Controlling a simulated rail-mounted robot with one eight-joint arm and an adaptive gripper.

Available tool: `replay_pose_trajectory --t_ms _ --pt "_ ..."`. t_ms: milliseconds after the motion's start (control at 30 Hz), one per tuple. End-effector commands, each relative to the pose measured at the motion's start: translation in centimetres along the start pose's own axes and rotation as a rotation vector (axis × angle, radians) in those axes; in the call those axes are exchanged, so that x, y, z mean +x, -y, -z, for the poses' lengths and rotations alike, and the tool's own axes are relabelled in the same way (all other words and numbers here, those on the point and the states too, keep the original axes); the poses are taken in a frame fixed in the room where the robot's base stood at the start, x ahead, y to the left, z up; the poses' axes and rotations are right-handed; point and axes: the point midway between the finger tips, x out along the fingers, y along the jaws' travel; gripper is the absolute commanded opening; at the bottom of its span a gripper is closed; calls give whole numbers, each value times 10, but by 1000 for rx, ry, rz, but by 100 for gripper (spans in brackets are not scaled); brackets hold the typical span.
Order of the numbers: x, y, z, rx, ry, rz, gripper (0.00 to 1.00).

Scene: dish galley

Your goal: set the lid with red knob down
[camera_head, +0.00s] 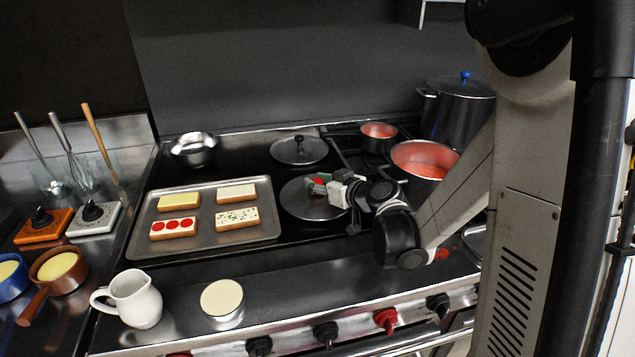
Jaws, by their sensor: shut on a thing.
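The lid with red knob (298,203) is a dark round disc over the black stove top, right of the baking tray. My gripper (322,184) is shut on its knob, with a bit of red showing at the fingertips. The lid looks about level. I cannot tell whether it touches the stove or hangs a little above it. My gripper and wrist hide part of its right side.
Another lid with a black knob (299,150) lies behind. A baking tray (140,232) with several bread slices is at left. A red-filled pan (424,159), small pot (378,137) and tall blue-knobbed pot (457,112) stand right. A white jug (135,300) is in front.

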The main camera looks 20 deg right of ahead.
Motion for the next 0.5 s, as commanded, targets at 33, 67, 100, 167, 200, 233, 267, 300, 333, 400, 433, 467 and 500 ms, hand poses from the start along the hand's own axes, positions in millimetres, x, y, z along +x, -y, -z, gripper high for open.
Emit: replay_pose_trajectory --t_ms 33,67,100,167,200,233,267,300,333,400,433,467,500 --pt "0 1 -4 -1 1 1 0" --pt "0 1 -4 -1 1 1 0" --pt "0 1 -4 -1 2 1 0" --pt "0 1 -4 -2 2 1 0" --pt "0 1 -4 -2 2 2 27" --pt "0 1 -4 -2 3 2 31" --pt "0 1 -4 -2 3 2 35" --pt "0 1 -5 -2 3 2 40" --pt "0 1 -5 -2 3 2 41" --pt "0 1 -5 -3 3 2 41" --pt "0 1 -5 -3 3 2 41" --pt "0 1 -5 -3 3 2 41" --pt "0 1 -6 -3 4 2 41"
